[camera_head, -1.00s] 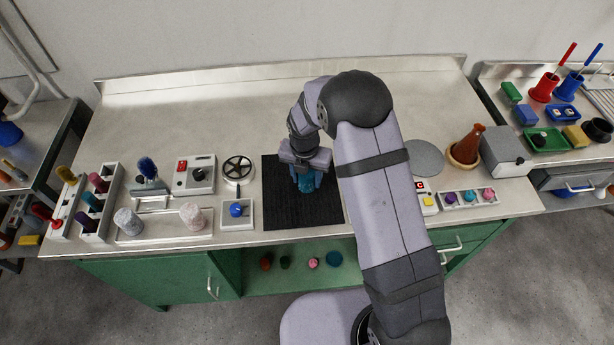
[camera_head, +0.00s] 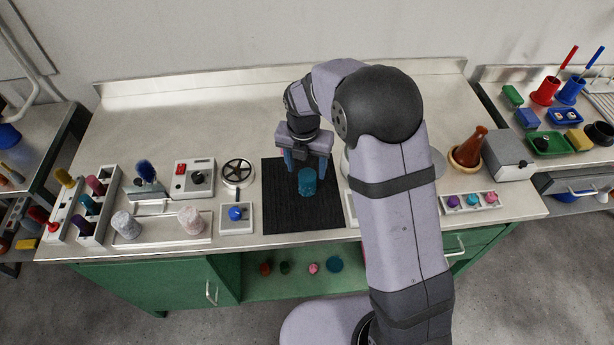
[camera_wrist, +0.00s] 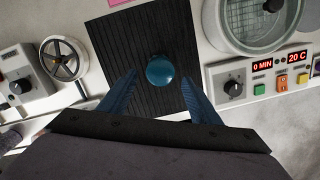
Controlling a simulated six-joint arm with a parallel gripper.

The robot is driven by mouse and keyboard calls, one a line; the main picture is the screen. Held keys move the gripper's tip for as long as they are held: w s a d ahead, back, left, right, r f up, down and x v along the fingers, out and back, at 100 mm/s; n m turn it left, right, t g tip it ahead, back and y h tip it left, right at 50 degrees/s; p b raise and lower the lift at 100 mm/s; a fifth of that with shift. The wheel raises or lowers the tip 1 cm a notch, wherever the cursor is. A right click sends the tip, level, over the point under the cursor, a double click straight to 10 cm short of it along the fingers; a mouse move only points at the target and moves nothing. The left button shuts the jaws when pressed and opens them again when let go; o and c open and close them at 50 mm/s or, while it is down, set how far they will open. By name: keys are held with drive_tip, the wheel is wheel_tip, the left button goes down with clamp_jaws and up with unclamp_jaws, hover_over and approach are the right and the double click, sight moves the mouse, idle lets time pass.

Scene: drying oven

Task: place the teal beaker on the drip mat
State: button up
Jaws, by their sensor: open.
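The teal beaker (camera_head: 307,182) stands upright on the black ribbed drip mat (camera_head: 290,215), near its middle. In the wrist view the beaker (camera_wrist: 160,71) shows from above, with mat around it on all sides. My gripper (camera_head: 306,167) is open and empty, just behind and above the beaker in the head view. In the wrist view its two blue fingers (camera_wrist: 160,90) are spread wide, one on either side of the beaker's near side, and apart from it.
A handwheel (camera_head: 238,171) and a blue-knobbed box (camera_head: 237,213) stand left of the mat. In the wrist view a round glass-lidded vessel (camera_wrist: 255,22) and a control panel (camera_wrist: 262,78) stand to the right. The back of the bench is clear.

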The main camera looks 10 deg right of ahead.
sight(306, 179)
drive_tip(key=shift+s+a+r+b, duration=0.1)
drive_tip(key=shift+s+r+b, duration=0.05)
drive_tip(key=shift+r, duration=1.05)
drive_tip(key=shift+s+r+b, duration=0.1)
drive_tip(key=shift+r+b, duration=0.05)
drive_tip(key=shift+r, duration=1)
drive_tip(key=shift+s+d+m, duration=0.25)
drive_tip(key=shift+s+m, duration=0.1)
drive_tip(key=shift+m, duration=0.15)
drive_tip(key=s+d+m, duration=0.4)
drive_tip(key=s+m, duration=0.7)
drive_tip(key=m, duration=0.4)
drive_tip(key=s+d+f+m+g, duration=0.1)
drive_tip(key=s+d+m, duration=0.3)
drive_tip(key=s+m, duration=0.7)
drive_tip(key=m, duration=0.4)
drive_tip(key=shift+d+f+y, duration=0.25)
drive_tip(key=shift+d+y, duration=0.05)
drive_tip(key=shift+d, duration=0.1)
drive_tip(key=shift+s, duration=0.1)
